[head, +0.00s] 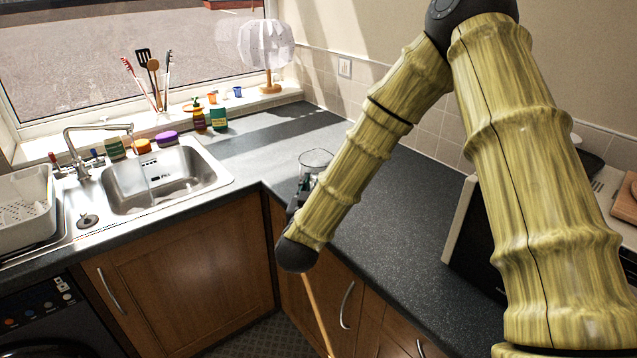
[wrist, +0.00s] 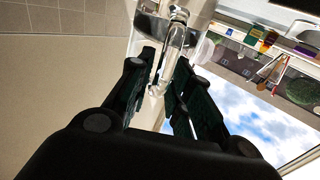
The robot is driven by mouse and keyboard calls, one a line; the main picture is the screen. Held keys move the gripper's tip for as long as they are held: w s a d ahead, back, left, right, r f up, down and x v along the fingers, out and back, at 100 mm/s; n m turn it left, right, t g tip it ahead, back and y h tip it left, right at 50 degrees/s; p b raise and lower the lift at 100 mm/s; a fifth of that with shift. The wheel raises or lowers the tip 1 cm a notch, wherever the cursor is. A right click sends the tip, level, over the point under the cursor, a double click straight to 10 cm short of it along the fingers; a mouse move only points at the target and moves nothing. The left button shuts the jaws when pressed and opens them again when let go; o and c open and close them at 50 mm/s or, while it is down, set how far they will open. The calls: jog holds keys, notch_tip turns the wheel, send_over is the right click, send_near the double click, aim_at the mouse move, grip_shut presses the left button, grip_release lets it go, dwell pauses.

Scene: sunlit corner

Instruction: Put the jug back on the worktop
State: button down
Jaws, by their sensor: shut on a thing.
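The jug (head: 316,158) is clear glass; its rim and upper part show in the head view, near the inner corner of the worktop (head: 385,215). My arm hides its lower part, so I cannot tell whether it touches the worktop. My gripper (head: 303,188) is partly hidden behind my arm at the jug's near side. In the wrist view, the two dark fingers (wrist: 163,90) are shut on the jug's clear handle (wrist: 168,62).
The steel sink (head: 165,185) lies to the left, with bottles (head: 218,117) behind it. A lamp (head: 268,50) stands on the sill. A microwave (head: 470,225) stands at the right. The worktop between jug and microwave looks clear. A thin wooden rod (head: 318,312) stands below.

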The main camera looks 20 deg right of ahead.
aim_at(316, 165)
jog(key=p+x, duration=0.1)
jog(key=x, duration=0.4)
jog(key=f+p+x, duration=0.1)
jog(key=p+x, duration=0.1)
jog(key=x, duration=0.3)
jog(key=p+x, duration=0.1)
jog(key=x, duration=0.4)
jog(key=shift+w+a+f+p, duration=0.2)
jog(key=shift+w+a+p, duration=0.15)
jog(key=shift+w, duration=0.1)
jog(key=shift+f+p, duration=0.75)
jog(key=shift+f, duration=1.05)
jog(key=c, duration=1.3)
grip_release()
jog(key=b+v, duration=0.3)
jog(key=v, duration=0.9)
jog(key=shift+s+f+b, duration=0.1)
jog(key=shift+b, duration=0.2)
